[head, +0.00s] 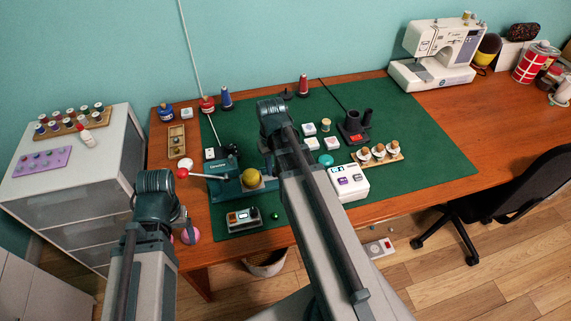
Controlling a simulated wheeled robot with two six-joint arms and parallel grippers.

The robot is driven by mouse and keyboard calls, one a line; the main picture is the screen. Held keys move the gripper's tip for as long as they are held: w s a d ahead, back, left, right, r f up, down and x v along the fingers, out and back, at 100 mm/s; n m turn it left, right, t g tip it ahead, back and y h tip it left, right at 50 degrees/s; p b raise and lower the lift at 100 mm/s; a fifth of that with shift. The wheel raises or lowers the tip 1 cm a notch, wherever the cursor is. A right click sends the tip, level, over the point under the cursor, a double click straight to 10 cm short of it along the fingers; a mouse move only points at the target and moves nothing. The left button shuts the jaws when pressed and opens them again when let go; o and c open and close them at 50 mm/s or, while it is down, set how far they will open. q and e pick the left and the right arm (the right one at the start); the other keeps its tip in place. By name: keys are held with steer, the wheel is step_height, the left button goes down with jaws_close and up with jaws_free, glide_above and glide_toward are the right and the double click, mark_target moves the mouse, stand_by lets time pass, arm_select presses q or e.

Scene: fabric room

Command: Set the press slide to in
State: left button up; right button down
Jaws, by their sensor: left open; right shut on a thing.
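The teal press (228,188) stands at the left front of the green mat, with a white lever ending in a red ball (183,173) on its left. A round yellow piece (251,177) sits at its right end; I cannot tell whether it is part of the slide. My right gripper (268,167) is down at the press's right end, beside the yellow piece and shut on what seems to be the press slide; my own arm hides most of the contact. My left gripper (187,222) is open, low at the table's left front edge, away from the press.
A small grey device (243,218) stands in front of the press. A white box with a display (347,182) is right of my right arm. A sewing machine (437,52) stands far right.

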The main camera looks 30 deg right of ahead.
mark_target(257, 172)
arm_select(q)
steer(key=shift+d, duration=0.1)
arm_select(e)
steer(key=a, duration=0.2)
steer(key=w+a, duration=0.1)
steer(key=a, duration=0.2)
steer(key=shift+w+a, duration=0.1)
steer(key=shift+w, duration=0.05)
steer(key=c, duration=0.7)
jaws_free()
steer(key=shift+a, duration=0.1)
steer(key=shift+r, duration=0.1)
arm_select(q)
steer(key=shift+r+p, duration=0.45)
steer(key=shift+p, duration=0.05)
arm_select(e)
steer(key=shift+r, duration=0.4)
arm_select(q)
step_height(257, 172, up, 13)
steer(key=p, duration=1.3)
arm_select(e)
step_height(257, 172, up, 13)
arm_select(q)
steer(key=shift+f, duration=0.1)
arm_select(e)
steer(key=shift+f, duration=0.1)
